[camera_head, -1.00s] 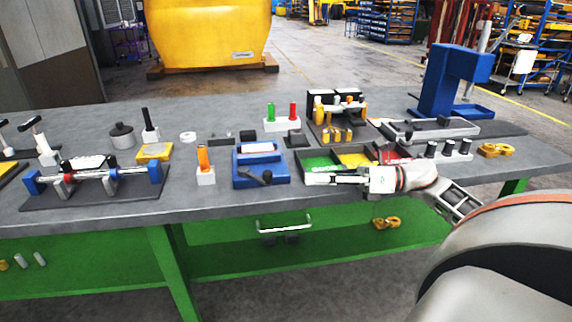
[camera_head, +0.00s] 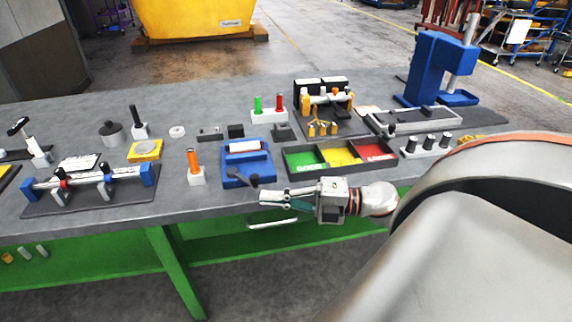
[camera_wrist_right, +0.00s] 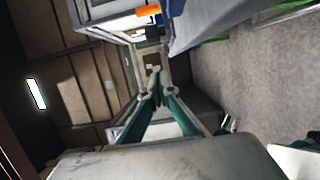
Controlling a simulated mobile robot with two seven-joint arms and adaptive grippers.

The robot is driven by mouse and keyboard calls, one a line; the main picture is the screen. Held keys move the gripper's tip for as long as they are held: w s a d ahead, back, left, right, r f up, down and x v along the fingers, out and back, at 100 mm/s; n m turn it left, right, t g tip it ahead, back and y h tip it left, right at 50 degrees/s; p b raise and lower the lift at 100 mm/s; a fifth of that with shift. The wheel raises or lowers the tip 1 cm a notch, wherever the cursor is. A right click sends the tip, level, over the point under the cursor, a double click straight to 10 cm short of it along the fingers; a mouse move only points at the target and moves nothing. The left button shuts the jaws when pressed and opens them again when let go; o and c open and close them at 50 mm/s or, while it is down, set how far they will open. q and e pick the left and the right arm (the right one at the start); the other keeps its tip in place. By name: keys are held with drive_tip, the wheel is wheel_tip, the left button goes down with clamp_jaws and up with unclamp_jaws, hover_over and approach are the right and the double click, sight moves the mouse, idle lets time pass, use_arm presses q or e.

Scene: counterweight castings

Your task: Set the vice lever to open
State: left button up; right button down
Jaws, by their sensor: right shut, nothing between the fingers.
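The blue vice (camera_head: 262,170) stands near the front edge of the grey bench, with a white and red cylinder (camera_head: 245,146) lying at its back. Its dark lever (camera_head: 243,181) lies low across the front of the vice, with a round knob end. My right gripper (camera_head: 264,198) is shut and empty. It points left, just in front of the vice and near the bench edge, a little below and right of the lever in the picture. Contact with the lever cannot be made out. In the right wrist view its fingertips (camera_wrist_right: 155,78) are together. My left gripper is out of view.
An orange handle in a white block (camera_head: 196,177) stands left of the vice. A tray with green, yellow and red compartments (camera_head: 288,168) is close on the right. A blue press (camera_head: 425,65) stands at the back right. A drawer handle (camera_head: 272,224) is below the bench edge.

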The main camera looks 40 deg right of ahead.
drive_tip(key=w, duration=0.5)
drive_tip(key=shift+d+p, duration=0.3)
drive_tip(key=shift+p, duration=0.05)
drive_tip(key=shift+d, duration=0.1)
drive_tip(key=shift+w+d, duration=0.1)
drive_tip(key=shift+d, duration=0.6)
drive_tip(key=shift+a, duration=0.15)
